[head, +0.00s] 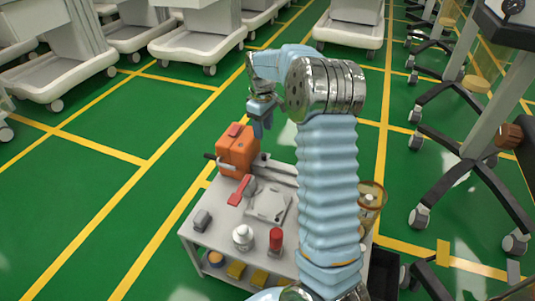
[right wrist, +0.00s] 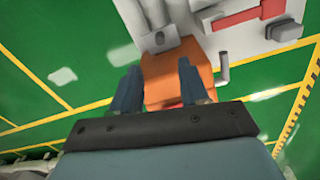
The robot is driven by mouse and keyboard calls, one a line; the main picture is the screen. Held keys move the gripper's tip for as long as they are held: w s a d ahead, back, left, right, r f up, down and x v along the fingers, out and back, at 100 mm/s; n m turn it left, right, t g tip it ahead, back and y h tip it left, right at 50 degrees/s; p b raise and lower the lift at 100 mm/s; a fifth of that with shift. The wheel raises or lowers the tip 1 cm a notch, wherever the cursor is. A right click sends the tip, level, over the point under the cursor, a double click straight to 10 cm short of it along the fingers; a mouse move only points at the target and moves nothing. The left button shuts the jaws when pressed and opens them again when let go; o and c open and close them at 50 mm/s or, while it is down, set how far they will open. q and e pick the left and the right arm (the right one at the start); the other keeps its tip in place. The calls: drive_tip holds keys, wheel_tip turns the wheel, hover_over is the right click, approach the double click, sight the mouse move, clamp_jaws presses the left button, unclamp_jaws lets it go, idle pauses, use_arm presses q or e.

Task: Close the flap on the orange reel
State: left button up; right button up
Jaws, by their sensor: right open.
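The orange reel (head: 236,152) is a boxy orange body at the far left end of the grey cart top, with a red part (head: 234,130) on its top and a dark handle at its left side. In the right wrist view the orange reel (right wrist: 172,78) lies beyond and between my fingers. My right gripper (head: 262,124) is open and empty, close to the reel's upper right in the head view. Its two blue fingers (right wrist: 158,88) are apart in the wrist view. I cannot tell whether the flap is open. My left gripper is not in view.
The grey cart top (head: 215,205) also holds a red-handled tool (head: 240,190), a flat grey plate (head: 268,204), a white bottle (head: 243,237), a red cylinder (head: 276,240) and a small grey box (head: 202,220). White carts stand behind; green floor is clear at left.

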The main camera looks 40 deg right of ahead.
sight(264, 153)
wheel_tip(264, 153, down, 11)
drive_tip(key=shift+d+f+b, duration=0.15)
drive_tip(key=shift+b, duration=0.3)
clamp_jaws()
